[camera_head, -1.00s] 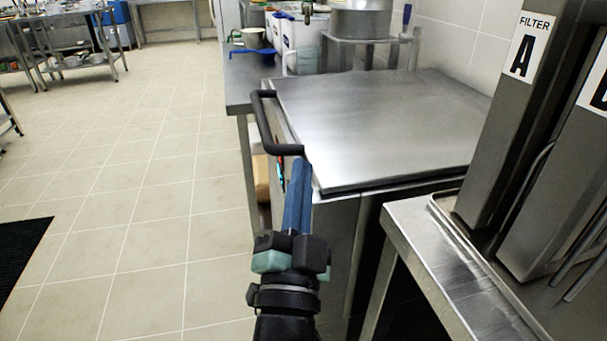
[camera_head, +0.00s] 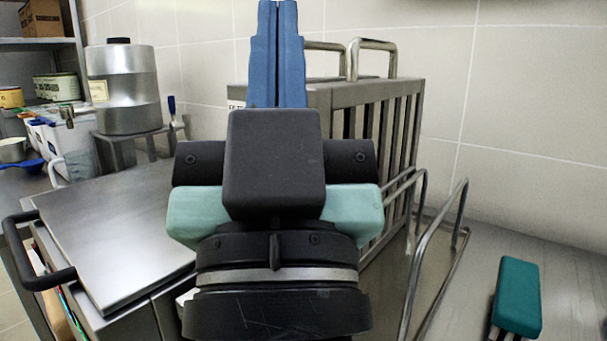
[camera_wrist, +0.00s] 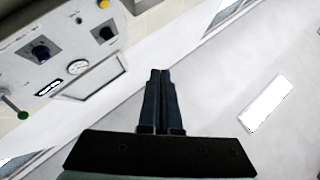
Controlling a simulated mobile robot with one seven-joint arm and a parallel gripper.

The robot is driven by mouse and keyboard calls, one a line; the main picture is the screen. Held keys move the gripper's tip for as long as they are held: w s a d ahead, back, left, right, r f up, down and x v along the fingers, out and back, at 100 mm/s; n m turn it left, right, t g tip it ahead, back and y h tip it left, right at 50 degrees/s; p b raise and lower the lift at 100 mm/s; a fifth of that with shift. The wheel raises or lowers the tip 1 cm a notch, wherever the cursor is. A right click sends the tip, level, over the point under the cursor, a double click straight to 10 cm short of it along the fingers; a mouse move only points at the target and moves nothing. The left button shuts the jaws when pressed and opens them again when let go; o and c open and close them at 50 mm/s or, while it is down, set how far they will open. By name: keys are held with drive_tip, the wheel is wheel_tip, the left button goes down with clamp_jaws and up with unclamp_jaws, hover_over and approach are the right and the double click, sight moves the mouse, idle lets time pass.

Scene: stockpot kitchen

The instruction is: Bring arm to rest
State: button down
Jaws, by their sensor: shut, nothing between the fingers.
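My gripper (camera_head: 277,15) stands upright in the middle of the head view, its two blue fingers pressed together with nothing between them. The wrist view also shows the shut fingertips (camera_wrist: 160,72), held in free space and touching nothing. My gripper hides part of the metal filter rack behind it.
A steel lidded unit (camera_head: 120,235) with a black handle (camera_head: 40,280) is at left. Behind it stands a steel container (camera_head: 124,90). The filter rack (camera_head: 375,95) and wire rails (camera_head: 440,260) are at right, near a teal-handled object (camera_head: 518,297). The wrist view shows a control panel (camera_wrist: 60,50).

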wheel_tip(320, 180, up, 38)
drive_tip(key=s+d+h+p, duration=0.1)
drive_tip(key=p, duration=3.6)
drive_tip(key=shift+d+r+m, duration=0.15)
drive_tip(key=shift+d+m, duration=0.15)
drive_tip(key=shift+d, duration=0.05)
drive_tip(key=shift+s, duration=0.1)
